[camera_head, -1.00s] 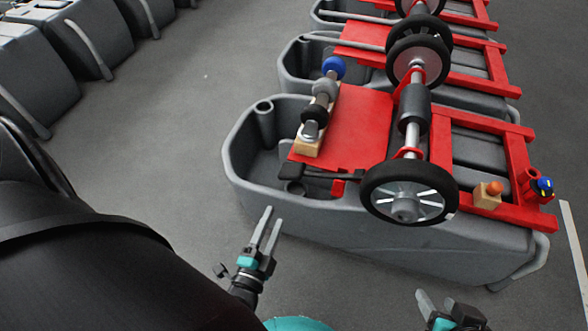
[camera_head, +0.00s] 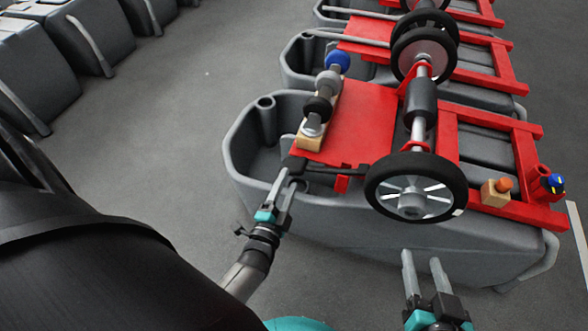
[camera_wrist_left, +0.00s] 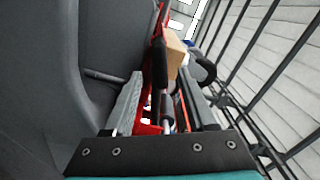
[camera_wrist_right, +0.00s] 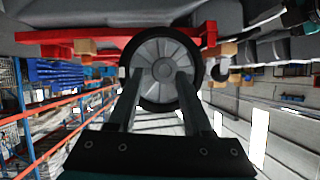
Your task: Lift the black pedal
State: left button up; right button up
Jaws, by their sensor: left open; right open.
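The black pedal (camera_head: 293,163) is a dark pad on a bar that runs right toward the wheel, at the front rim of the nearest grey tank (camera_head: 240,160). My left gripper (camera_head: 287,178) is open, its fingertips just below the pad and very close to it. In the left wrist view a dark bar (camera_wrist_left: 160,70), likely the pedal, lies beyond and between the open fingers (camera_wrist_left: 160,103); contact cannot be told. My right gripper (camera_head: 421,260) is open and empty below the wheel; its open fingers (camera_wrist_right: 155,85) point at the wheel in the right wrist view.
The black-tyred wheel (camera_head: 414,187) stands right of the pedal and also fills the right wrist view (camera_wrist_right: 161,70). A red plate (camera_head: 355,120) and a wooden block (camera_head: 310,141) lie behind the pedal. Further tanks stand behind.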

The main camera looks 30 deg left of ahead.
aim_at(292, 175)
pick_arm(q)
jog(key=shift+b+x, duration=0.55)
jog(key=shift+x, duration=1)
jog(key=shift+b+x, duration=0.45)
jog(key=shift+x, duration=0.75)
pick_arm(e)
jog(key=shift+s+a+r+m+t+y, duration=0.15)
jog(key=shift+s+a+r+t+y, duration=0.2)
jog(key=shift+a+r+t, duration=0.45)
jog(key=shift+s+a+r+m+t+y, duration=0.15)
jog(key=shift+a+r+t+y, duration=0.3)
jog(key=shift+t, duration=0.65)
pick_arm(q)
jog(key=shift+c, duration=0.3)
grip_shut()
jog(key=shift+a, duration=0.1)
pick_arm(e)
jog(key=shift+w, duration=0.1)
